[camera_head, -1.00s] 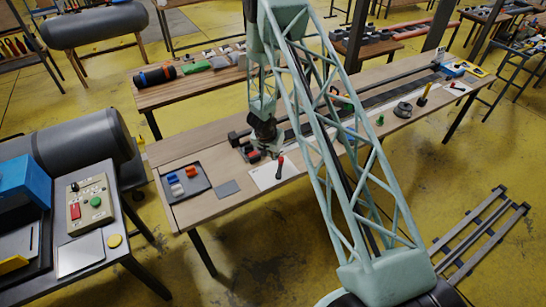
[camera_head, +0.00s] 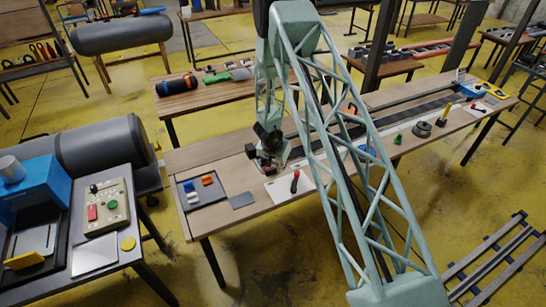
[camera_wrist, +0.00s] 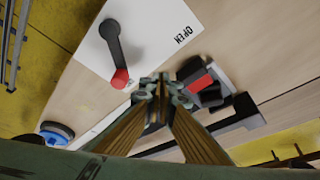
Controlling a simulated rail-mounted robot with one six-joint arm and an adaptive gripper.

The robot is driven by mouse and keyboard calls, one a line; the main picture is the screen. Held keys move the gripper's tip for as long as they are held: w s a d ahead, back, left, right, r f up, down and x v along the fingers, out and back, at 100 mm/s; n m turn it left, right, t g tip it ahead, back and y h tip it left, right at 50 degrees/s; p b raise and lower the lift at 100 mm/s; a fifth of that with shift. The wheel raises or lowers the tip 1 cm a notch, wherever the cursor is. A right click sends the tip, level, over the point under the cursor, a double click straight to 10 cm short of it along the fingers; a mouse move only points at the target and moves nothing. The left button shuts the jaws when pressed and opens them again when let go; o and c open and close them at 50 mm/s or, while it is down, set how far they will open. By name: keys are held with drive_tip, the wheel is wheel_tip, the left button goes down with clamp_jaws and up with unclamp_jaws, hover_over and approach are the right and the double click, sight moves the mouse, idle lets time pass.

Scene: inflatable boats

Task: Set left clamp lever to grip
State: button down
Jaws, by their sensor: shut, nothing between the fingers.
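The left clamp lever is a black arm with a red knob (camera_wrist: 120,78), lying over a white plate (camera_wrist: 80,70) marked OPEN in the wrist view. In the head view the lever (camera_head: 295,185) stands out on its white sheet at the near edge of the long bench. My gripper (camera_wrist: 161,84) is shut and empty, with its tips right of the red knob in the picture and apart from it. In the head view my gripper (camera_head: 269,165) is low over the bench, left of the lever. A black clamp block with a red part (camera_wrist: 200,82) is just right of my fingertips.
A dark rail (camera_head: 385,100) runs along the wooden bench. A grey tray (camera_head: 202,190) with blue, white and orange pieces and a grey pad (camera_head: 242,200) lie to the left. A second lever (camera_head: 478,108) is at the far right. A control box (camera_head: 103,207) stands on the near-left table.

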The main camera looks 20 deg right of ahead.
drive_tip(key=shift+a+r, duration=0.1)
drive_tip(key=shift+r, duration=0.45)
wheel_tip(320, 180, up, 7)
drive_tip(key=w+a, duration=0.1)
drive_tip(key=a, duration=0.1)
drive_tip(key=shift+a, duration=0.35)
idle(0.3)
